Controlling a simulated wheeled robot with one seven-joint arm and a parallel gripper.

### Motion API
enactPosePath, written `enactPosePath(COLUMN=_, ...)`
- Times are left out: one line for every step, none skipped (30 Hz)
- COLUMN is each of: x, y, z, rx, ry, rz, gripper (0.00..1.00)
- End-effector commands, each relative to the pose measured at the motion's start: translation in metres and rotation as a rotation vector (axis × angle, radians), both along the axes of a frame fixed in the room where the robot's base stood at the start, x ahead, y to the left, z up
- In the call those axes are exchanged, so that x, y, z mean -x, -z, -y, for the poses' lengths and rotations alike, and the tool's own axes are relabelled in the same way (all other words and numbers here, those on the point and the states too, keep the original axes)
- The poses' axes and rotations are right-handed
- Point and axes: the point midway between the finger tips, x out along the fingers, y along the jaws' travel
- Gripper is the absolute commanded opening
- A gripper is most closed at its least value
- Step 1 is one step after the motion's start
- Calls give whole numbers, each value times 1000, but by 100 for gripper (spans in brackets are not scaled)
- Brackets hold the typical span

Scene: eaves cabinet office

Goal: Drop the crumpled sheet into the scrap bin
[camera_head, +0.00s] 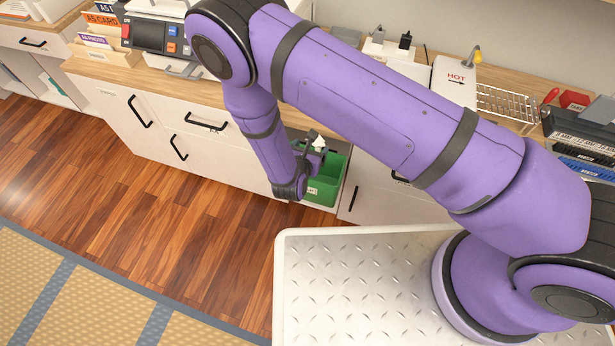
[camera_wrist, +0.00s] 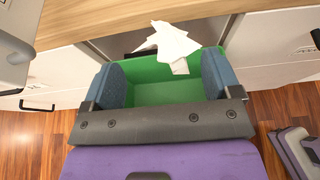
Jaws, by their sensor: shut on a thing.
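The crumpled sheet (camera_wrist: 172,40) is white and angular, and shows at the fingertip end of my gripper (camera_wrist: 163,65) in the wrist view. The gripper's two blue-grey pads stand to either side, and it is shut on the sheet. In the head view the sheet (camera_head: 318,143) is a small pale shape at my gripper (camera_head: 310,157). The scrap bin (camera_head: 326,186) is green and open-topped, with a pale label, in a recess under the counter. The gripper is over or just in front of it and partly hides it. The bin's green inside (camera_wrist: 160,93) shows behind the pads.
The wooden counter (camera_wrist: 270,38) overhangs the recess. White cabinet fronts (camera_head: 150,120) with black handles flank the bin. A hot-marked box (camera_head: 455,80) and a wire rack (camera_head: 507,103) stand on the counter. The wooden floor (camera_head: 130,200) to the left is clear.

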Motion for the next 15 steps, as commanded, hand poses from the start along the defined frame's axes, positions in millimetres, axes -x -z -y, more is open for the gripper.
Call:
enactPosePath(x=0, y=6, z=1, rx=1, ry=1, rz=0, gripper=62)
enactPosePath(x=0, y=10, z=0, rx=1, ry=1, rz=0, gripper=62)
enactPosePath(x=0, y=14, z=0, rx=1, ry=0, rz=0, gripper=62)
enactPosePath(x=0, y=16, z=0, rx=1, ry=0, rz=0, gripper=62)
enactPosePath(x=0, y=19, z=0, rx=1, ry=0, rz=0, gripper=62)
enactPosePath(x=0, y=23, z=0, rx=1, ry=0, rz=0, gripper=62)
enactPosePath(x=0, y=25, z=0, rx=1, ry=0, rz=0, gripper=62)
enactPosePath(x=0, y=27, z=0, rx=1, ry=0, rz=0, gripper=62)
enactPosePath(x=0, y=29, z=0, rx=1, ry=0, rz=0, gripper=62)
enactPosePath(x=0, y=30, z=0, rx=0, ry=-1, rz=0, gripper=62)
enactPosePath(x=0, y=31, z=0, rx=0, ry=-1, rz=0, gripper=62)
enactPosePath(x=0, y=32, z=0, rx=0, ry=-1, rz=0, gripper=62)
enactPosePath(x=0, y=33, z=0, rx=1, ry=-1, rz=0, gripper=62)
enactPosePath(x=0, y=34, z=0, rx=1, ry=-1, rz=0, gripper=62)
enactPosePath(x=0, y=34, z=0, rx=1, ry=0, rz=0, gripper=62)
